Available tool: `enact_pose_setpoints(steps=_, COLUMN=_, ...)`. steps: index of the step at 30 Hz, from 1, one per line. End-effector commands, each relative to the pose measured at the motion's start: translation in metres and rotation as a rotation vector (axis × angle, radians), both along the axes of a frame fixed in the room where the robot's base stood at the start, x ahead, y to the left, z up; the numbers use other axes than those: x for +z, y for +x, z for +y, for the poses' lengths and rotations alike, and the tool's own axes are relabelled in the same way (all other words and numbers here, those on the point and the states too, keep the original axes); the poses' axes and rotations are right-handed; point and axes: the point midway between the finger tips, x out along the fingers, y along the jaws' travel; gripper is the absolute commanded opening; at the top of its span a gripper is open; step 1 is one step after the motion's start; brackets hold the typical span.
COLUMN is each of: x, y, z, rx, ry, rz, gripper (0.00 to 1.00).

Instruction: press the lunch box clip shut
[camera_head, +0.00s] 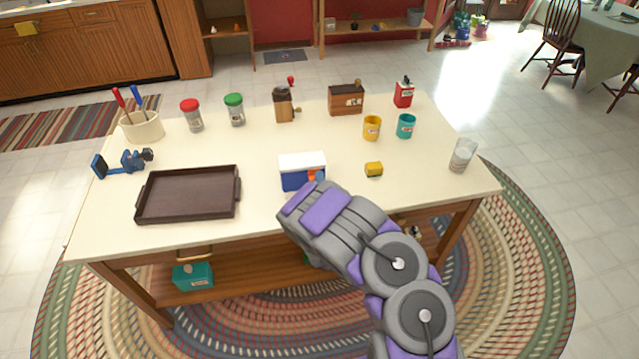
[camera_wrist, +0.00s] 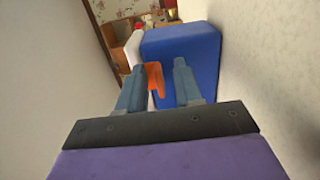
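The lunch box (camera_head: 301,178) stands on the table near its front edge, with a blue body and a white lid (camera_head: 302,161). Its orange clip (camera_head: 312,176) is on the side facing me, partly hidden by my gripper (camera_head: 319,178). In the wrist view, the blue body (camera_wrist: 190,48) fills the middle, with a strip of white lid (camera_wrist: 134,52) to its left. The orange clip (camera_wrist: 155,77) sticks out from the box. My gripper (camera_wrist: 160,82) is open, its two fingers apart. The clip shows between them, nearer the left finger; I cannot tell whether they touch.
A brown tray (camera_head: 188,217) lies to the left of the lunch box. Cups (camera_head: 372,128), shakers (camera_head: 235,112) and a grinder (camera_head: 284,106) stand farther back.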

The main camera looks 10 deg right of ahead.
Motion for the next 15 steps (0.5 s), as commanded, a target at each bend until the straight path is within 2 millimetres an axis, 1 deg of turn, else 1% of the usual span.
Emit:
enact_pose_setpoints(steps=8, x=0.001, y=-0.002, z=0.001, rx=0.001, ry=0.0, rz=-0.001, gripper=0.34)
enact_pose_setpoints(steps=11, x=0.001, y=-0.01, z=0.001, rx=0.0, ry=0.0, rz=0.0, gripper=0.34)
enact_pose_setpoints(steps=15, x=0.0, y=-0.03, z=0.003, rx=0.003, ry=-0.003, rz=0.005, gripper=0.34)
